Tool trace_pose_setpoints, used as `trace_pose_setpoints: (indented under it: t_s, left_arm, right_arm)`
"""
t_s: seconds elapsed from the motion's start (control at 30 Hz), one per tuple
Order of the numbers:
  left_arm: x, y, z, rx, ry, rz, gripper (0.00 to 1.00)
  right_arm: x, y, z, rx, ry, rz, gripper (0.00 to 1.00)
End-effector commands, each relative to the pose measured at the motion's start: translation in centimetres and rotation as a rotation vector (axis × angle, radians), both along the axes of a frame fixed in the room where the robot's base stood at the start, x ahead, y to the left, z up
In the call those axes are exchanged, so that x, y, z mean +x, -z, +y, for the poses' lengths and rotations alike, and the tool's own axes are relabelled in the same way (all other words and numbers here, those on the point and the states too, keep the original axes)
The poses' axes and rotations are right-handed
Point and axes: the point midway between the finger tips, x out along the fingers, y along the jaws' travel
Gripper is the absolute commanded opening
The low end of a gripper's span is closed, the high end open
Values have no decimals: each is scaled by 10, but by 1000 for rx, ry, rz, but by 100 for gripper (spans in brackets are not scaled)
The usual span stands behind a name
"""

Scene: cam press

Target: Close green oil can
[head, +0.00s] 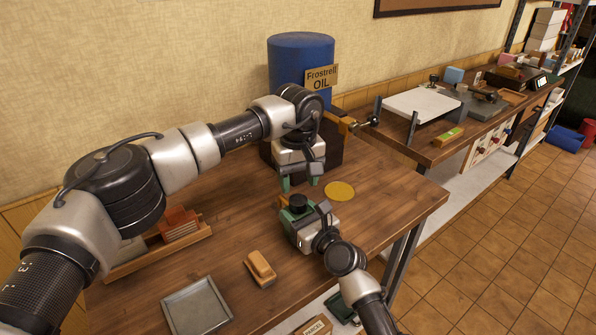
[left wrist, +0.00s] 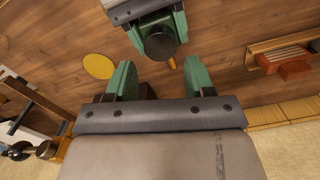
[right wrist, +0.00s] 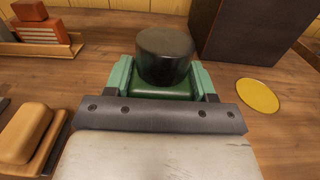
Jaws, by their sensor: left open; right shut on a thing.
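The cap also shows in the head view (head: 298,202) and the left wrist view (left wrist: 160,46). My left gripper (head: 300,182) is open and empty, pointing down just behind and above the cap. In the left wrist view its green fingers are spread, with the cap beyond them.
A blue oil barrel (head: 300,55) on a dark stand (right wrist: 248,30) is behind, with a brass tap (head: 352,123). A flat yellow disc (head: 340,191) lies beside the can. A tan-handled brush or block (head: 261,268), a grey tray (head: 197,306) and a wooden rack (head: 160,256) are on the left.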

Motion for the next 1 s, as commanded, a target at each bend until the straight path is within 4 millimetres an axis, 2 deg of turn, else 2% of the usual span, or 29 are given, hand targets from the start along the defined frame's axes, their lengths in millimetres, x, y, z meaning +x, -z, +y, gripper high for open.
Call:
trace_pose_setpoints:
  t_s: [0.1,0.6,0.8,1.0]
  left_arm:
    - [0,-3,0,-1,-280,1,53]
    - [0,-15,0,-1,-1438,2,53]
    - [0,-18,0,1,-1725,3,53]
    - [0,-19,0,1,-1825,2,53]
  right_arm:
    - [0,0,0,-1,1,-1,0]
    - [0,0,0,0,1,-1,0]
    - [0,-1,0,0,1,-1,0]
    - [0,-1,0,0,1,-2,0]
